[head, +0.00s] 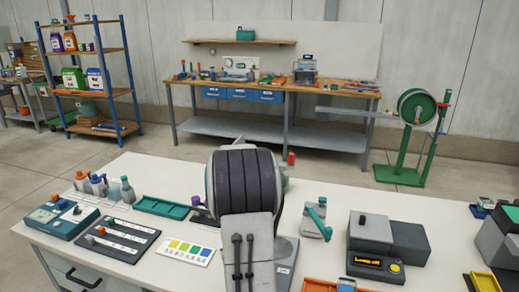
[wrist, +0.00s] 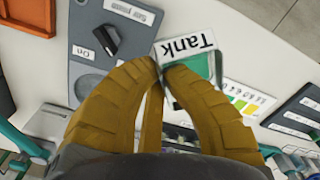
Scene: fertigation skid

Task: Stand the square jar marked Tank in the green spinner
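The square jar marked Tank (wrist: 187,45) shows in the wrist view, just beyond my fingertips and slightly right of the middle. Its white label reads upside down, and green shows below the label. My gripper (wrist: 161,68) has yellow-brown fingers with tips close together. The right finger covers part of the jar, and I cannot tell whether the fingers grip it. In the head view my arm hides the jar and the gripper. A grey stand with a green part (head: 317,219), perhaps the green spinner, stands on the bench right of my arm; no marking confirms it.
A grey panel (wrist: 88,62) with an On knob lies left of the jar in the wrist view. A colour card (head: 187,251), a switch panel (head: 115,238) and a green tray (head: 161,207) lie left of my arm. Grey boxes (head: 408,243) stand right. Bare bench shows between these.

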